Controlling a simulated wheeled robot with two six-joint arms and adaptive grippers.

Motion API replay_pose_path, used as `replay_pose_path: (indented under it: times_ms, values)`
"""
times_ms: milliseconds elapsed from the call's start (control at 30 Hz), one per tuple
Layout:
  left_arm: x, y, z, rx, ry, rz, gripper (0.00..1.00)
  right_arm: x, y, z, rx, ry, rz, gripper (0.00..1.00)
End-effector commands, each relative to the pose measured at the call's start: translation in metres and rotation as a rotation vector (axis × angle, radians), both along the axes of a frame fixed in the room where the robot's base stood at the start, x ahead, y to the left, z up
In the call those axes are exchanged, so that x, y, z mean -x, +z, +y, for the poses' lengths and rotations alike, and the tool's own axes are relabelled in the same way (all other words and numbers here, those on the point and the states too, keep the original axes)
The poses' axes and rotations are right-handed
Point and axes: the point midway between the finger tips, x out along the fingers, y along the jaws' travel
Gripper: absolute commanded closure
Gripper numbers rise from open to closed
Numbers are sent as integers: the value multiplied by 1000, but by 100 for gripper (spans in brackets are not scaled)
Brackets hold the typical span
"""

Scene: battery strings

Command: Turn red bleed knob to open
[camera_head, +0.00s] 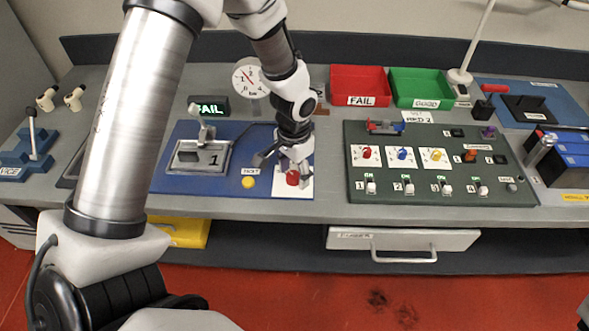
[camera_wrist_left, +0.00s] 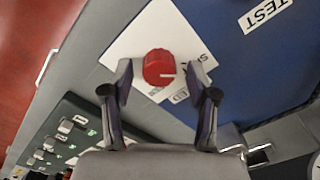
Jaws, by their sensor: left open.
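The red bleed knob (camera_head: 292,178) sits on a white label plate (camera_head: 304,188) at the right end of the blue test mat. In the left wrist view the red knob (camera_wrist_left: 158,68) has a white pointer line on it, pointing to the right in that picture. My left gripper (camera_head: 282,172) is directly above the knob, pointing down. In the left wrist view its open fingers (camera_wrist_left: 160,85) stand on either side of the knob, with gaps visible. The printed words on the plate are partly hidden by the fingers. My right gripper is not in view.
A yellow button (camera_head: 248,182) and a clamp fixture marked 1 (camera_head: 200,155) are left of the knob. A dark green switch panel (camera_head: 440,170) stands to the right. A gauge (camera_head: 250,78), a red FAIL bin (camera_head: 359,84) and a green GOOD bin (camera_head: 420,87) are behind.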

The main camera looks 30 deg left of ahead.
Motion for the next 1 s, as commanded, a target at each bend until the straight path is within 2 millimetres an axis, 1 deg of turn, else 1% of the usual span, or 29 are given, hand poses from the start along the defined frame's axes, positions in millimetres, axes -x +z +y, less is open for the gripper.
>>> replay_pose_path:
  times_ms: [133,167,200,267,300,333,667,867,1000]
  values:
    - [0,0,0,0,0,0,41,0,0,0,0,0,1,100]
    - [0,0,0,0,0,0,48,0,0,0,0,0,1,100]
    - [0,0,0,0,0,0,62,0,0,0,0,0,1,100]
    - [0,1,0,0,0,0,83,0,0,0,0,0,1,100]
    - [0,0,0,0,0,0,98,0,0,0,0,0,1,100]
    - [0,0,0,0,0,0,100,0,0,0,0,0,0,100]
    - [0,0,0,0,-17,1,100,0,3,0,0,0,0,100]
    - [1,2,0,1,-87,3,100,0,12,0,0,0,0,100]
    - [1,3,0,1,-175,4,100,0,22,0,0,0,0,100]
